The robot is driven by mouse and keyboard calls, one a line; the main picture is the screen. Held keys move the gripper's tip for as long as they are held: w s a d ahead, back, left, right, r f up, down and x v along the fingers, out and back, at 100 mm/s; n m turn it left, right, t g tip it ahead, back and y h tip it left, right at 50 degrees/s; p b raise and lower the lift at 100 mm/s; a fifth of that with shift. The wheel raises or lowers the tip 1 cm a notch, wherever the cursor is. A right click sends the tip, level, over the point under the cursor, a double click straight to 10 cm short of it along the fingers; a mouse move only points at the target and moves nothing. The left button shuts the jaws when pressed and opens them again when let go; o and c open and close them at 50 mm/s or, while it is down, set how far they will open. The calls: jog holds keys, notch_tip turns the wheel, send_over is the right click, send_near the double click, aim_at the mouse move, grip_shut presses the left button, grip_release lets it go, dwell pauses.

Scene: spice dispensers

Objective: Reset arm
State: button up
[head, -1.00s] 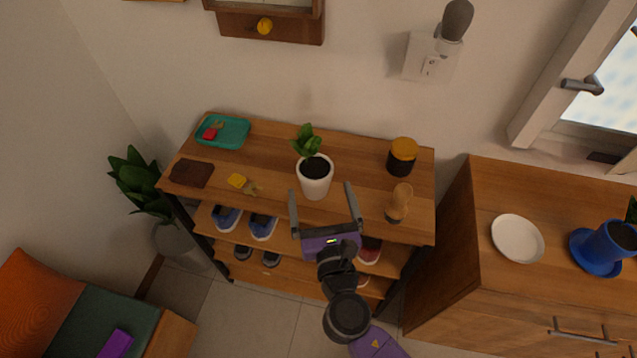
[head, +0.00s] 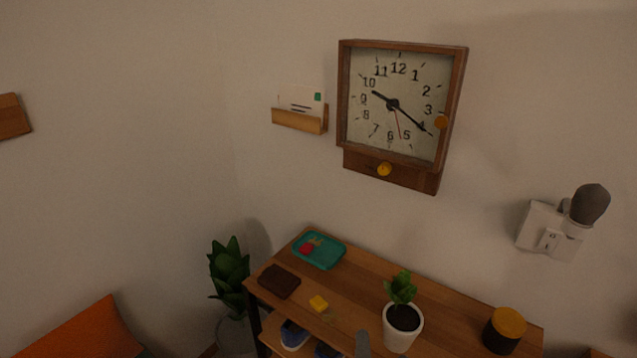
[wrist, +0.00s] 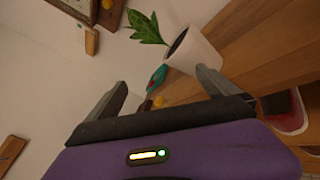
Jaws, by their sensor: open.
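My gripper (wrist: 162,77) is open in the wrist view, its two grey fingers spread wide with nothing held between them. A white pot with a green plant (wrist: 196,50) is beyond the fingers, nearer the right one. The same potted plant (head: 403,328) stands on the wooden shelf unit (head: 362,290) in the head view. Only a grey fingertip shows at the bottom edge there, just left of the pot. The rest of my arm is out of that view.
The shelf top also holds a teal tray (head: 320,251), a brown wallet (head: 279,282), a yellow tag (head: 318,303) and a dark jar with an orange lid (head: 504,330). A wall clock (head: 400,105) and a letter holder (head: 300,120) hang above. A floor plant (head: 229,267) stands left.

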jog(key=s+d+r+m+g, duration=0.1)
jog(key=s+d+r+m, duration=0.1)
jog(key=s+m, duration=1.1)
jog(key=s+d+r+m+g+y, duration=0.1)
jog(key=s+d+r+m, duration=0.2)
jog(key=s+m, duration=1)
jog(key=s+d, duration=0.2)
jog(key=s, duration=0.4)
jog(key=shift+s+d+r+m+g, duration=0.15)
jog(key=shift+s+r+m+g, duration=0.15)
jog(key=shift+s+m, duration=0.1)
